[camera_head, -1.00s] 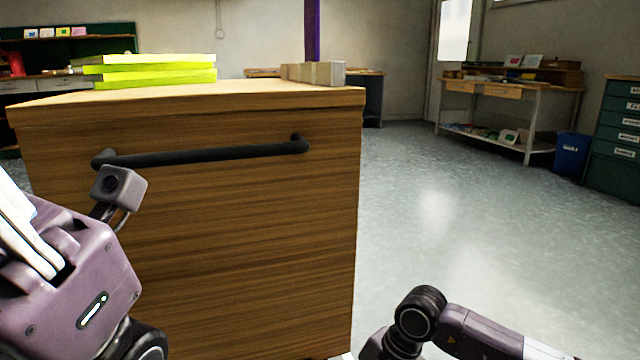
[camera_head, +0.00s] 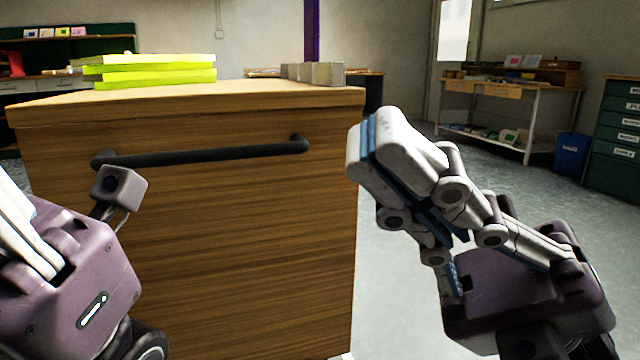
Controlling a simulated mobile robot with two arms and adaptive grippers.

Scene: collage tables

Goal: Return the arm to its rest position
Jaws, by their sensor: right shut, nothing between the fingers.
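My right gripper (camera_head: 368,150) is raised at the right of the wooden cabinet, its grey fingers with blue pads pressed together and nothing between them. It overlaps the cabinet's right edge in the picture; I cannot tell how far apart they are. My left arm (camera_head: 75,265) shows at the lower left, in front of the cabinet, with a small camera block on it. Its fingertips are cut off by the picture's left edge, so its opening does not show.
The wooden cabinet (camera_head: 230,260) has a black bar handle (camera_head: 205,156). Yellow-green boards (camera_head: 150,72) and grey blocks (camera_head: 315,73) lie on top. A workbench (camera_head: 510,88), blue bin (camera_head: 572,154) and green drawers (camera_head: 612,140) stand at the back right. Open floor lies between.

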